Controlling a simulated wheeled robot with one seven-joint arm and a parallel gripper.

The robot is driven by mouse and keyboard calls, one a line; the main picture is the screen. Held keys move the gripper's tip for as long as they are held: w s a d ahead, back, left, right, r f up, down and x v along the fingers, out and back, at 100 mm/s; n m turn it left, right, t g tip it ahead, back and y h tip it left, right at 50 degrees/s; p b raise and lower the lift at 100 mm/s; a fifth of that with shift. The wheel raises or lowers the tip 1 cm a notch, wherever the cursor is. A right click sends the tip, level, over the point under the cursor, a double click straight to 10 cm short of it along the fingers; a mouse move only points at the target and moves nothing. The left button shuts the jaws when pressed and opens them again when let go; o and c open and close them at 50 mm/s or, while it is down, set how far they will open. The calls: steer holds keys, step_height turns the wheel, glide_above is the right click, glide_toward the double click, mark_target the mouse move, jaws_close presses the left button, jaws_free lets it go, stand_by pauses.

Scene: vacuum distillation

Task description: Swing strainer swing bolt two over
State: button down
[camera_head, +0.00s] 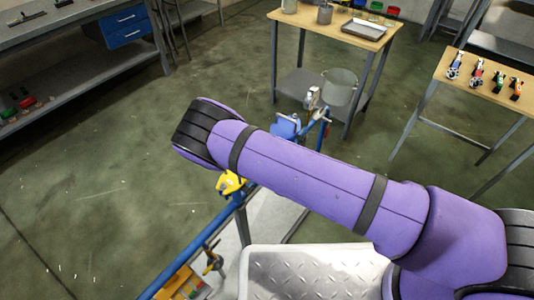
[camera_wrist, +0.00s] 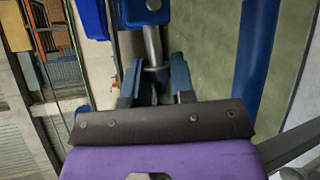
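In the wrist view, a grey metal rod (camera_wrist: 152,45), apparently a swing bolt, runs down from a blue body (camera_wrist: 140,12), apparently the strainer. My gripper (camera_wrist: 155,78) has two dark blue fingers standing apart, one on each side of the rod's lower end. I see gaps beside the rod and cannot tell whether either finger touches it. A dark plate across my wrist hides the finger bases. In the head view, a blue fitting (camera_head: 285,127) shows beyond my purple arm, which hides my gripper. Bolt two cannot be told apart there.
A blue pipe (camera_wrist: 256,50) runs close on the right in the wrist view. In the head view, a yellow fitting (camera_head: 230,183) sits on the blue pipe (camera_head: 190,257). A wooden table (camera_head: 318,27) stands behind, and another (camera_head: 457,88) at right. Floor at left is open.

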steer(key=shift+w+d+r+m+g+y, duration=0.1)
steer(key=shift+r+m+g+y, duration=0.2)
steer(key=shift+r+m+g, duration=0.75)
steer(key=shift+w+d+r+m+g+y, duration=0.1)
steer(key=shift+r+m+g+y, duration=0.2)
steer(key=shift+m+g, duration=0.25)
steer(key=shift+w+d+r+m+g+y, duration=0.1)
steer(key=shift+r+m+g+y, duration=0.1)
steer(key=shift+r+m+g, duration=0.3)
steer(key=shift+f, duration=0.1)
steer(key=c, duration=1.2)
jaws_free()
steer(key=shift+f, duration=0.1)
